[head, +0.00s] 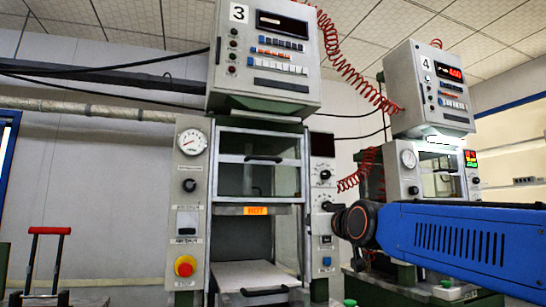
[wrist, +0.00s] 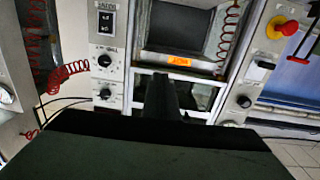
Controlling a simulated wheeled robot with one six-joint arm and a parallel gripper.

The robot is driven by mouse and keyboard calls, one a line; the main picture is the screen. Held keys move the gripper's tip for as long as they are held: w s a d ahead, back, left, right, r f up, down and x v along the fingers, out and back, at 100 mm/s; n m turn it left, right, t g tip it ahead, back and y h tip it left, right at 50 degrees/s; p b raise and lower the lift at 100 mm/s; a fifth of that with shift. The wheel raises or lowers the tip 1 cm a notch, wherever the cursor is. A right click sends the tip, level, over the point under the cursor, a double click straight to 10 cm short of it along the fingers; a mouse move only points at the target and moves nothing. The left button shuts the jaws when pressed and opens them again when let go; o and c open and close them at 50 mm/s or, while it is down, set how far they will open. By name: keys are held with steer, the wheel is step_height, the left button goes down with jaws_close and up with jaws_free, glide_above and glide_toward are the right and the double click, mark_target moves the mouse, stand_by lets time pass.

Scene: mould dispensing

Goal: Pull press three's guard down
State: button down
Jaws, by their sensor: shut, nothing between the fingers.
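Press three (head: 194,240) stands in the middle of the head view, with the number 3 on its control box. Its guard (head: 244,178), a metal-framed clear window with a dark handle (head: 265,158), sits at the upper part of the press front. Below it are an orange HOT sign (head: 256,210) and an open bay. In the wrist view the picture is upside down, with the HOT sign (wrist: 180,60) above my gripper (wrist: 162,92). My gripper's dark fingers are together and empty, in front of the guard's frame. Whether they touch it, I cannot tell.
A pale plate (head: 252,275) lies in the press bay, with another handle at its front. Press four (head: 431,90) stands to the right, behind my blue arm. A red-handled trolley (head: 48,231) is at the left. A red coiled cable (head: 358,65) hangs between the presses.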

steer(key=w+a+r+t+y, duration=0.1)
steer(key=w+a+r+t, duration=0.15)
steer(key=r, duration=0.45)
steer(key=w+a+r+t+y, duration=0.1)
steer(key=a+r, duration=0.2)
steer(key=r, duration=0.4)
steer(key=w+a+r+t, duration=0.2)
steer(key=r, duration=0.5)
steer(key=w+a, duration=0.3)
steer(key=w, duration=0.5)
steer(key=shift+w+r, duration=0.35)
steer(key=shift+w, duration=0.05)
steer(key=shift+a, duration=0.1)
step_height(320, 180, down, 27)
